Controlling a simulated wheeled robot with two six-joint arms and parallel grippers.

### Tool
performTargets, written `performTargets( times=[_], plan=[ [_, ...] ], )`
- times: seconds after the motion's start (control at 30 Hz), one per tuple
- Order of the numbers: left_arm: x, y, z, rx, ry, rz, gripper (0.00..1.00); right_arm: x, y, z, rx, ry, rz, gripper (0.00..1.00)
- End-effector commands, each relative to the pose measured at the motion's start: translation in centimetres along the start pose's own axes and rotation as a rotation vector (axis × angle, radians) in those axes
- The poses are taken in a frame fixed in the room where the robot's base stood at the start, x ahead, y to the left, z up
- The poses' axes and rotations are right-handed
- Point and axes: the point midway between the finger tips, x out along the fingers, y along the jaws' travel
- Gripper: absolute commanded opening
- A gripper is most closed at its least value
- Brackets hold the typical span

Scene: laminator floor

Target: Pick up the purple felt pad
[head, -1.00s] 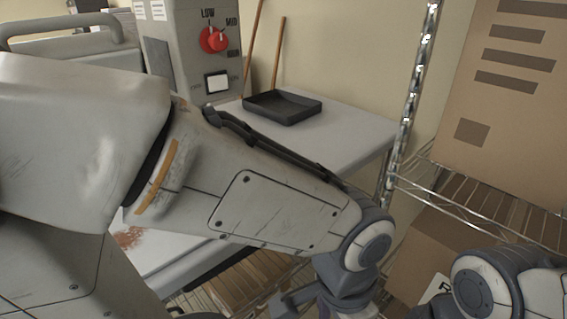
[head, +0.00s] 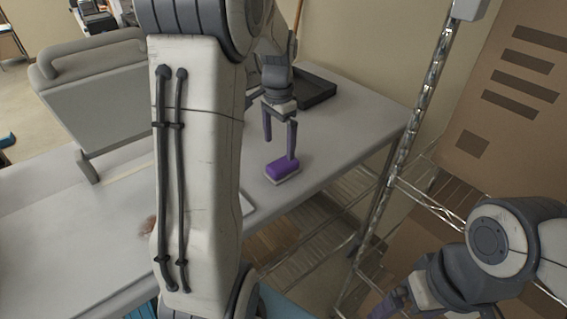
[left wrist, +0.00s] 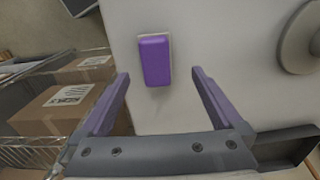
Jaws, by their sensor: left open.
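The purple felt pad (head: 283,167), a rounded block on a pale base, lies on the grey table near its right edge. My left gripper (head: 280,148) points down just above it, open and empty. In the left wrist view the pad (left wrist: 154,60) lies beyond the fingertips (left wrist: 160,76), within the span between them and nearer the left finger. The pad appears apart from the fingers, and nothing covers it in that view. Part of my right gripper (head: 392,302) shows at the bottom right of the head view; its opening is unclear.
The table (head: 345,140) is mostly bare around the pad. A black tray (head: 312,88) stands behind it. A wire rack (head: 440,200) with a metal post and cardboard boxes (head: 490,110) stands to the right. My left arm hides part of the table.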

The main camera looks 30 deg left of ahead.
Motion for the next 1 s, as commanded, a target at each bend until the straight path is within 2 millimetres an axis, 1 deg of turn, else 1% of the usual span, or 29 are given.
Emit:
performTargets(
  times=[0.03,0.1,0.23,0.37,0.47,0.5,0.6,0.7,0.87,0.9,0.97,1.0],
  plan=[
    [0.8,0.1,0.0,0.000,-0.003,0.003,1.00,-0.2,0.0,0.0,0.000,0.000,0.000,1.00],
    [1.6,0.1,0.0,0.000,-0.002,0.002,1.00,-0.3,0.0,0.0,0.000,0.000,0.000,1.00],
    [2.5,0.1,-0.1,0.000,0.000,0.000,1.00,-0.5,0.0,0.0,0.000,0.000,0.000,1.00],
    [3.8,0.5,-0.3,0.001,-0.003,0.003,1.00,-1.3,-0.1,-0.1,0.000,0.000,0.000,1.00],
    [5.3,0.9,-0.6,0.002,-0.004,0.003,1.00,-2.1,-0.1,-0.1,0.001,0.000,0.000,1.00],
    [6.0,0.8,-0.6,0.000,-0.004,0.003,1.00,-2.1,-0.2,-0.1,0.001,0.000,0.000,1.00],
    [7.1,0.8,-0.6,0.000,-0.001,0.001,1.00,-2.3,-0.2,-0.1,0.001,0.000,0.000,1.00],
    [7.6,0.7,-0.6,0.000,0.001,0.000,1.00,-2.3,-0.2,-0.1,0.001,0.000,0.000,1.00],
    [7.6,0.7,-0.6,-0.001,0.002,-0.001,1.00,-2.2,-0.2,-0.1,0.001,0.000,0.000,1.00],
    [7.6,0.7,-0.6,-0.001,0.002,-0.001,0.96,-2.2,-0.2,-0.1,0.001,0.000,0.000,1.00],
    [7.6,0.7,-0.6,-0.001,0.002,-0.001,0.73,-2.2,-0.2,-0.1,0.001,0.000,0.000,1.00],
    [7.6,0.7,-0.6,-0.001,0.002,-0.001,0.58,-2.2,-0.2,-0.1,0.001,0.000,0.000,1.00]
  ],
)
